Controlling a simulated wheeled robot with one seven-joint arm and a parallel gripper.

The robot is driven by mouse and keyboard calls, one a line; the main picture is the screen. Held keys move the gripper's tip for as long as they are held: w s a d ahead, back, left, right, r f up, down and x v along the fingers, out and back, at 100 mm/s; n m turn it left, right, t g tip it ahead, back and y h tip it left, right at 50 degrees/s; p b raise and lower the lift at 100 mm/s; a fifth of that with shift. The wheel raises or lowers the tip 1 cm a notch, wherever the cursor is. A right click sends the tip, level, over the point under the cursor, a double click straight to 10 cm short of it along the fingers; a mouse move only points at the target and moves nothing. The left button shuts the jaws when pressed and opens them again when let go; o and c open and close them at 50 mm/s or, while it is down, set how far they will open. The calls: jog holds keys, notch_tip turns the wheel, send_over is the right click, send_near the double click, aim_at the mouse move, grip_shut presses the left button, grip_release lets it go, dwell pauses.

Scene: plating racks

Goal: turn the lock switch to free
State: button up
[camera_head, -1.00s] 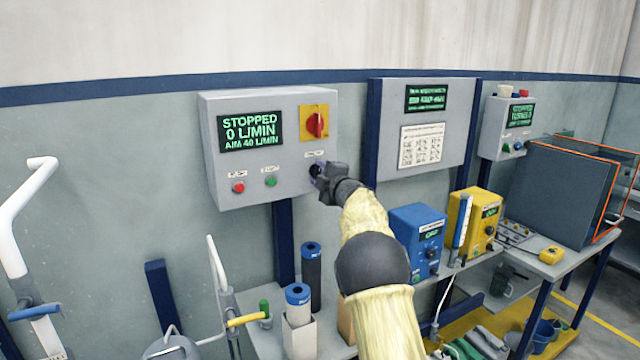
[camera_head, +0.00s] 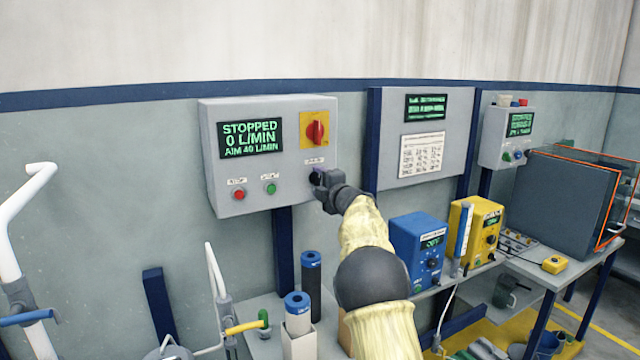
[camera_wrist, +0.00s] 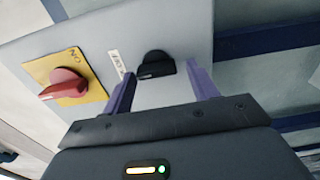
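The grey control box (camera_head: 228,180) hangs on the wall and its screen reads STOPPED, 0 L/MIN, AIM 40 L/MIN. A small black knob, which looks like the lock switch (camera_wrist: 153,66), sits at the box's lower right below a small label. My gripper (camera_head: 320,180) is at this knob and partly hides it in the head view. In the wrist view my gripper (camera_wrist: 161,72) is open, with one purple finger on each side of the knob. A gap shows between each finger and the knob, so it is not clamped. I cannot read the knob's setting.
A red rotary switch (camera_head: 316,131) on a yellow plate is above the knob; it also shows in the wrist view (camera_wrist: 66,86). Red (camera_head: 239,194) and green (camera_head: 271,188) buttons are to the left. Blue (camera_head: 418,245) and yellow (camera_head: 476,230) boxes stand right of my arm.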

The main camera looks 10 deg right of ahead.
jog(key=shift+o, duration=0.3)
jog(key=shift+s+r, duration=0.1)
jog(key=shift+s, duration=0.05)
jog(key=b+v, duration=0.5)
jog(key=v, duration=1.2)
jog(key=s+f+m+g+h+p, duration=0.7)
jog(key=s+f+m, duration=0.65)
jog(key=m, duration=0.25)
jog(key=s+a+f+m+g+p, duration=0.1)
jog(key=s+f+m+g, duration=0.1)
jog(key=s, duration=0.5)
jog(key=s+a+f+m+g+y+p, duration=0.1)
jog(key=s+a+f+m+g, duration=0.1)
jog(key=s, duration=0.5)
jog(key=s+a+f+m+g+p, duration=0.1)
jog(key=s+a+f+g, duration=0.1)
jog(key=s, duration=0.5)
jog(key=shift+f+m+g+p, duration=0.35)
jog(key=shift+f+m+g, duration=0.05)
jog(key=shift+f+g, duration=0.45)
